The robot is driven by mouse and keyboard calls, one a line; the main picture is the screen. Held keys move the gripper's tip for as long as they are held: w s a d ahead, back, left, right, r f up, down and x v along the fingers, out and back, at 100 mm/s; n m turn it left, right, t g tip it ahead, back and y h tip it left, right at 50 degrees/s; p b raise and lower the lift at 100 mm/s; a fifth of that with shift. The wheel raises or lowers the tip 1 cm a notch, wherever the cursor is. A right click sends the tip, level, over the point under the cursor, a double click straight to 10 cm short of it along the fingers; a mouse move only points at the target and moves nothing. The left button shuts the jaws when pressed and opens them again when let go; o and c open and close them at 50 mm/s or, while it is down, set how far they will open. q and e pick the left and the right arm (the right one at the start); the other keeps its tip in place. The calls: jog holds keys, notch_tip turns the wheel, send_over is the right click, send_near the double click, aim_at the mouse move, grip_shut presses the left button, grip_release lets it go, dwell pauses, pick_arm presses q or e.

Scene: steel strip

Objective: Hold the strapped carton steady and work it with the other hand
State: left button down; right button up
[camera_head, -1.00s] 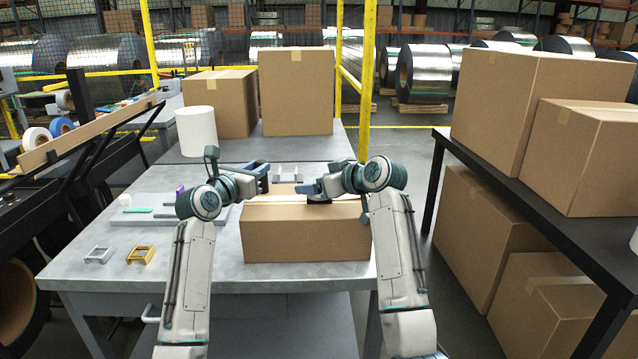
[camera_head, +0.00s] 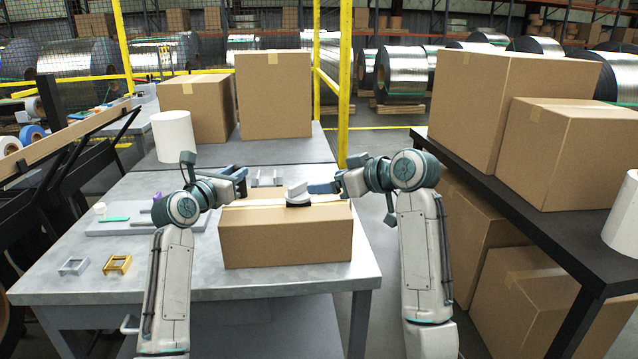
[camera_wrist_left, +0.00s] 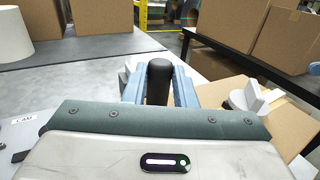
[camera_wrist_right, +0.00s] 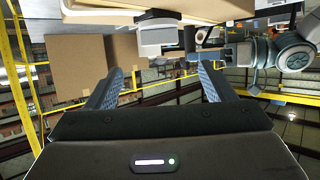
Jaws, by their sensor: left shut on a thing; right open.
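The strapped carton (camera_head: 285,240) sits on the grey table near its front right edge, with a pale strap (camera_head: 246,203) across its top. My left gripper (camera_head: 240,178) is at the carton's far left edge. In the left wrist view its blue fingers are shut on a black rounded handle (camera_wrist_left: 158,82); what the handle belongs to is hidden. My right gripper (camera_head: 320,188) is open and empty, just right of the block.
A grey frame (camera_head: 74,266) and a yellow frame (camera_head: 117,265) lie left on the table (camera_head: 180,282). A white cylinder (camera_head: 174,135) and two tall cartons (camera_head: 274,95) stand behind. A dark rack (camera_head: 560,245) with large cartons is to the right, across a floor gap.

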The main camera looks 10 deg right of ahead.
aim_at(299, 185)
pick_arm(q)
jog(key=shift+f, duration=0.1)
pick_arm(e)
jog(key=shift+s+d+r, duration=0.15)
jog(key=shift+s+d, duration=0.05)
jog(key=x, duration=1)
jog(key=shift+w+a, duration=0.15)
jog(key=c, duration=1)
